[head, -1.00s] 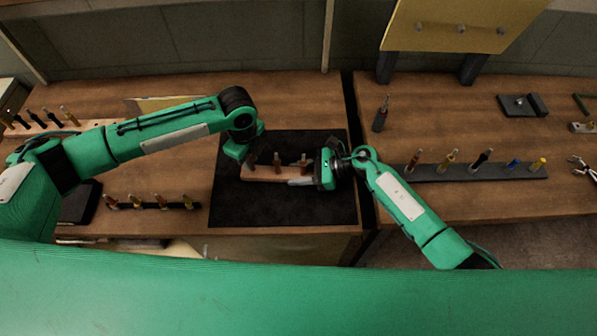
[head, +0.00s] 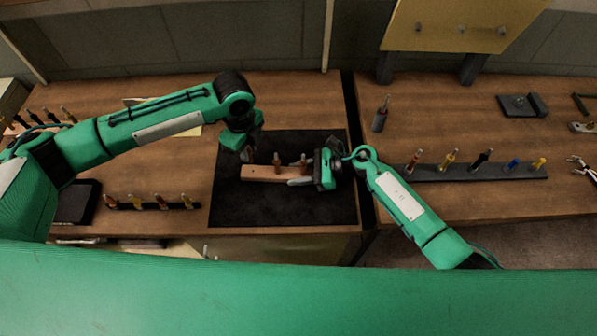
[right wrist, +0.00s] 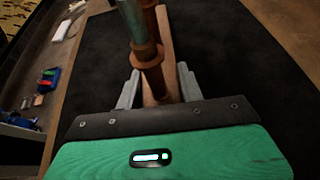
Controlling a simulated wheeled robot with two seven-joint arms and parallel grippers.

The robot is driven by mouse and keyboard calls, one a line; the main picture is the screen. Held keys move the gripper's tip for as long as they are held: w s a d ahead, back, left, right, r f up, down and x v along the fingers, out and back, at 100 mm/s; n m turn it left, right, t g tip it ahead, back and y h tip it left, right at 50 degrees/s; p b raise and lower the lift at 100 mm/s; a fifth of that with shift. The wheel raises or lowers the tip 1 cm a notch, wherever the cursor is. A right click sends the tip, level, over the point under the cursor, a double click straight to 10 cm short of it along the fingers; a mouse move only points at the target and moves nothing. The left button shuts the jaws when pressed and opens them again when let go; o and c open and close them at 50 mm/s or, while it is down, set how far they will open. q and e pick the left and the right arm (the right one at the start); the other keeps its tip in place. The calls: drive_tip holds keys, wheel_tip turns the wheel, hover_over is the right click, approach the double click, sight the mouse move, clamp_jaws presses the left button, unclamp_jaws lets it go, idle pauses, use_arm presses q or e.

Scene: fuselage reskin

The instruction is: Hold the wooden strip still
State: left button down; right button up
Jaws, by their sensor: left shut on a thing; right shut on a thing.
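The wooden strip (head: 262,174) lies on the black mat (head: 285,211) in the head view, with copper-brown pins (head: 277,160) standing upright in it. My right gripper (head: 300,181) is shut on the strip's right end. In the right wrist view the strip (right wrist: 167,45) runs away from between the grey fingers (right wrist: 155,92), and a near pin (right wrist: 150,70) hides part of it. My left gripper (head: 246,154) is above the strip's left end, shut on the leftmost pin, which is mostly hidden. I cannot tell whether that pin still touches the strip.
Racks with coloured-handled tools stand on the right bench (head: 450,175) and at the left (head: 150,204). A single tool (head: 381,115) stands upright behind my right arm. A yellow panel (head: 460,28) is at the back right. The mat's front part is clear.

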drive_tip(key=o, duration=1.1)
drive_tip(key=v, duration=1.1)
drive_tip(key=shift+d, duration=0.3)
drive_tip(key=shift+d+r, duration=0.1)
drive_tip(key=shift+d, duration=0.05)
drive_tip(key=shift+s, duration=0.2)
